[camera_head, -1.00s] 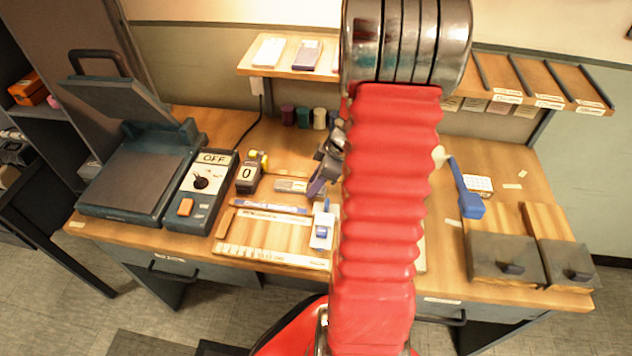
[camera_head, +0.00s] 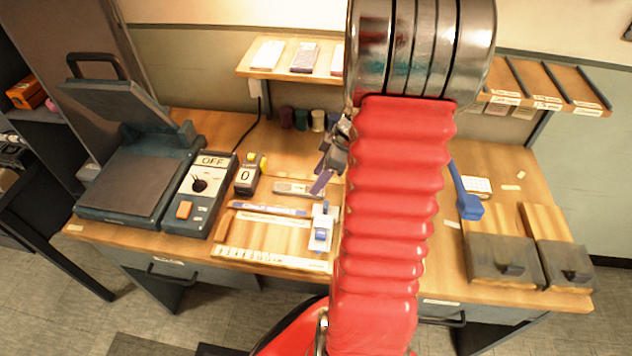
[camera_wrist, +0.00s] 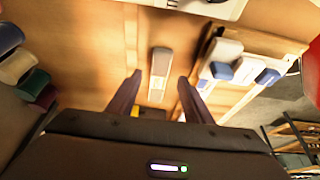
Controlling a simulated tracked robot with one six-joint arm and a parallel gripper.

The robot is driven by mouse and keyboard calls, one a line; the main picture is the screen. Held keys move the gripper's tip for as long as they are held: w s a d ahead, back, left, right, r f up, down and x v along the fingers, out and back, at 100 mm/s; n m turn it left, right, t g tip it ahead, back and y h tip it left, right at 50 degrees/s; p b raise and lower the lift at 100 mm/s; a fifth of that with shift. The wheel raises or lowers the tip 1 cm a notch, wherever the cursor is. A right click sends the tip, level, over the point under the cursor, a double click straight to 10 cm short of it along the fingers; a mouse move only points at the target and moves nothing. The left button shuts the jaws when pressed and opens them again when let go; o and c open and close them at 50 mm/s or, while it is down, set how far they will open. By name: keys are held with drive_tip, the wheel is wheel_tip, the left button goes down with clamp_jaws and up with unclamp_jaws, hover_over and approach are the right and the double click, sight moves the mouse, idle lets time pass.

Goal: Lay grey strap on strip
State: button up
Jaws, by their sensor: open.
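A small grey piece with a pale label (camera_head: 297,188) lies flat on the wooden bench; I cannot tell for sure that it is the grey strap. In the wrist view the same grey piece (camera_wrist: 159,76) lies ahead, lined up between my two fingers. My gripper (camera_head: 320,184) is open and empty, with dark purple fingers beside the right end of that piece; it also shows in the wrist view (camera_wrist: 160,80). A pale marked strip (camera_head: 272,257) runs along the front of a wooden board. My red arm hides the bench's middle.
A dark press with a raised lid (camera_head: 128,185) and a control box reading OFF (camera_head: 198,195) stand at left. A blue-and-white device (camera_head: 321,232) sits at the board's right end. A shelf (camera_head: 250,70) hangs behind; several spools (camera_head: 318,120) stand below it. Grey-fronted boxes (camera_head: 503,262) are at right.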

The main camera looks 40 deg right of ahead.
drive_tip(key=v, duration=0.7)
drive_tip(key=shift+r, duration=0.3)
drive_tip(key=shift+s, duration=0.1)
drive_tip(key=a+r+m+h, duration=0.1)
drive_tip(key=a+r, duration=0.3)
drive_tip(key=a, duration=0.3)
drive_tip(key=a+r+m+h, duration=0.15)
drive_tip(key=a+r, duration=0.25)
drive_tip(key=a, duration=0.4)
drive_tip(key=s+a+r+m+t, duration=0.1)
drive_tip(key=s+a+r+m, duration=0.1)
drive_tip(key=a, duration=0.5)
drive_tip(key=s+a+r+m+t, duration=0.1)
drive_tip(key=s+a+r+m, duration=0.2)
drive_tip(key=a, duration=0.4)
drive_tip(key=shift+s+a+r, duration=0.2)
drive_tip(key=shift+s+a, duration=0.05)
drive_tip(key=shift+s, duration=0.65)
